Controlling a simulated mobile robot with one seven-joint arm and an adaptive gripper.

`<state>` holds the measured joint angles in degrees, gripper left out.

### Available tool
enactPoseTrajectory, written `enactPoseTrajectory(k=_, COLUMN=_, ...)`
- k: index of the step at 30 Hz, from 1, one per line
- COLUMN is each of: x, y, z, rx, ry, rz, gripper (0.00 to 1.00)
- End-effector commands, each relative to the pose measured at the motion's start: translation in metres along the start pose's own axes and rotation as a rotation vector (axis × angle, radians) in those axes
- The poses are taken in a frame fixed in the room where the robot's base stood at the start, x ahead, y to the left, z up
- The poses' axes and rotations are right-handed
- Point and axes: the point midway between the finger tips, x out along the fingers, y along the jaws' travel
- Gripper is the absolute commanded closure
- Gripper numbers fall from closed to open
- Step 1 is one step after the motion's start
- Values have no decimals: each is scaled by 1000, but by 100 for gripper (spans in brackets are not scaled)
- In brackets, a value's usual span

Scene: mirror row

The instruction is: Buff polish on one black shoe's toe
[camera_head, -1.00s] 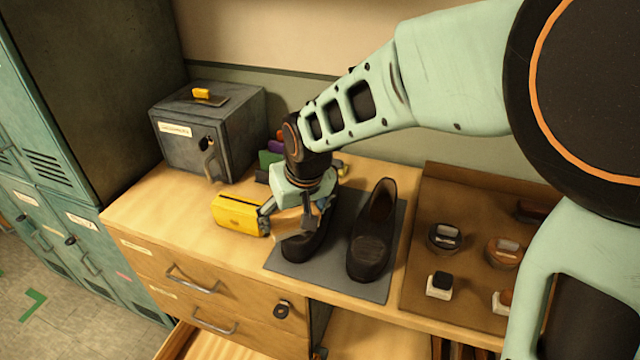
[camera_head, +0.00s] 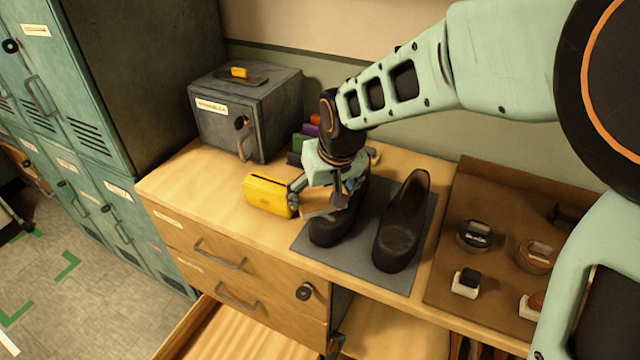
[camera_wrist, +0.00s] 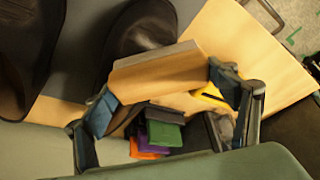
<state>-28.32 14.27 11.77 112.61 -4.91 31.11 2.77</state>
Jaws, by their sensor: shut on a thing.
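Two black shoes stand side by side on a grey mat (camera_head: 398,283), toes toward the front edge of the counter. The left shoe (camera_head: 331,232) is partly hidden by my gripper; the right shoe (camera_head: 401,235) is in full view. My gripper (camera_head: 322,203) is shut on a tan wooden block (camera_head: 323,212), which looks like a brush, over the left shoe. In the wrist view the block (camera_wrist: 158,74) lies across between the two fingers, with a dark shoe toe (camera_wrist: 140,35) just beyond it. I cannot tell whether the block touches the shoe.
A yellow box (camera_head: 268,195) lies close left of my gripper. A grey metal box (camera_head: 243,112) stands behind it. Coloured items (camera_wrist: 165,135) sit behind my gripper. A brown mat (camera_head: 492,205) with tins and small brushes is at right. A drawer (camera_head: 215,335) below is open.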

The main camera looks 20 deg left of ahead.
Motion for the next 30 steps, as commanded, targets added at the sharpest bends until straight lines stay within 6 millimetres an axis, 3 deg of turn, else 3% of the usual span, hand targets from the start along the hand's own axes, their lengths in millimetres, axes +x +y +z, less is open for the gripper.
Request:
enactPoseTrajectory(k=22, x=-14, y=35, z=34, rx=2, ry=3, rz=2, gripper=40)
enactPoseTrajectory(k=30, x=-15, y=40, z=41, rx=0, ry=2, rz=0, gripper=40)
